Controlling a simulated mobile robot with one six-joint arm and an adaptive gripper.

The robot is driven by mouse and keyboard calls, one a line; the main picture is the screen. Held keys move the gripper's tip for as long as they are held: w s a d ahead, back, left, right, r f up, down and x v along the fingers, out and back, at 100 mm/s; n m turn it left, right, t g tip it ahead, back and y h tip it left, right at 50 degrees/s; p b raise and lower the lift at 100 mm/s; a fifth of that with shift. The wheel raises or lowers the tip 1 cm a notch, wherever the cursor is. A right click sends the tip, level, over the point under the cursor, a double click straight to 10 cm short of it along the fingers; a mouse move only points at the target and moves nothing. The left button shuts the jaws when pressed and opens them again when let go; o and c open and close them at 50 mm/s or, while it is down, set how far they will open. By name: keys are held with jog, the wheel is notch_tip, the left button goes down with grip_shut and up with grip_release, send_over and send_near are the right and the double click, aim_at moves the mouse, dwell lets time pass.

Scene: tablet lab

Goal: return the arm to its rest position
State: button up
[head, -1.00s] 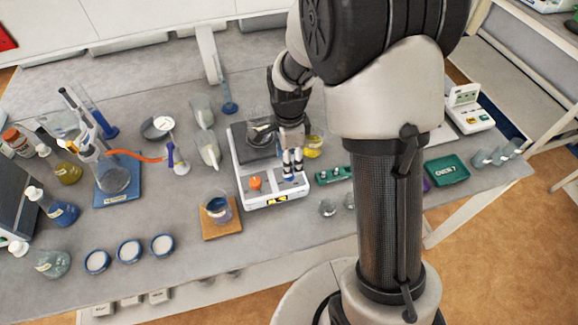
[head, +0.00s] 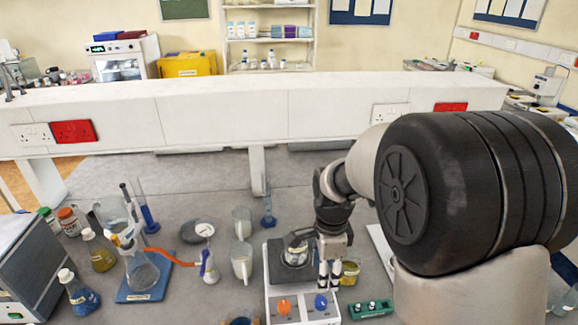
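My gripper (head: 330,276) points down at the end of my bent arm, in the head view. Its two pale fingertips are close together over the right front of a white hotplate stirrer (head: 302,310), just behind its blue knob (head: 320,301). Whether the fingers are open or shut is too small to tell. No held object shows between them. A small glass vessel (head: 296,252) stands on the stirrer's dark top plate, left of the gripper. My large upper arm fills the right side and hides part of the bench.
Two glass beakers (head: 242,262) stand left of the stirrer, and a yellow-filled beaker (head: 350,272) is close right of the gripper. A green rack (head: 371,309) lies farther right. A flask on a blue base (head: 141,272) stands left. A white raised ledge (head: 220,120) runs behind the bench.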

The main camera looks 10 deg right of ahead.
jog(key=s+r+n+t+b, duration=0.2)
jog(key=s+r+n, duration=0.5)
jog(key=s+r, duration=0.15)
jog(key=s+r+n+t+b, duration=0.1)
jog(key=s+n+t+b, duration=0.1)
jog(key=s+n, duration=0.9)
jog(key=shift+s+r+t, duration=0.3)
jog(key=shift+s, duration=0.65)
